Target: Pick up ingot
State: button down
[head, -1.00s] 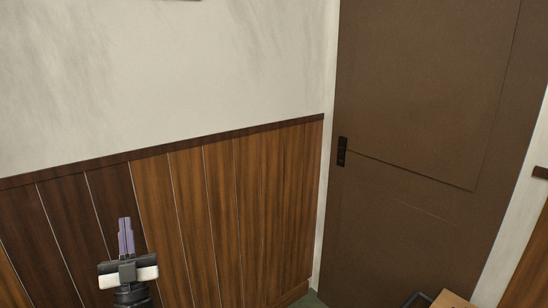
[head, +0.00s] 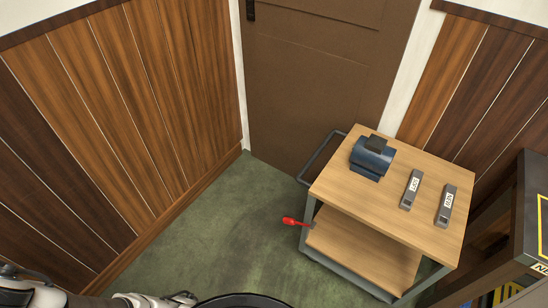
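Two grey metal bars with white labels, which look like ingots, lie on the wooden top of a cart (head: 330,183) in the head view. The left ingot (head: 411,190) and the right ingot (head: 446,205) lie side by side, a small gap apart. Their labels are too small to read for certain. My gripper is not in view now. Parts of my own body show along the bottom edge, well away from the cart.
A dark blue motor-like object (head: 371,157) sits on the cart top, left of the ingots. A dark rack (head: 515,215) stands close right of the cart. Green floor (head: 225,220) is clear on the left.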

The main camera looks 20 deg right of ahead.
aim_at(406, 203)
jog(key=k+l+z, duration=0.25)
jog(key=k+l, duration=0.55)
jog(key=k, duration=0.1)
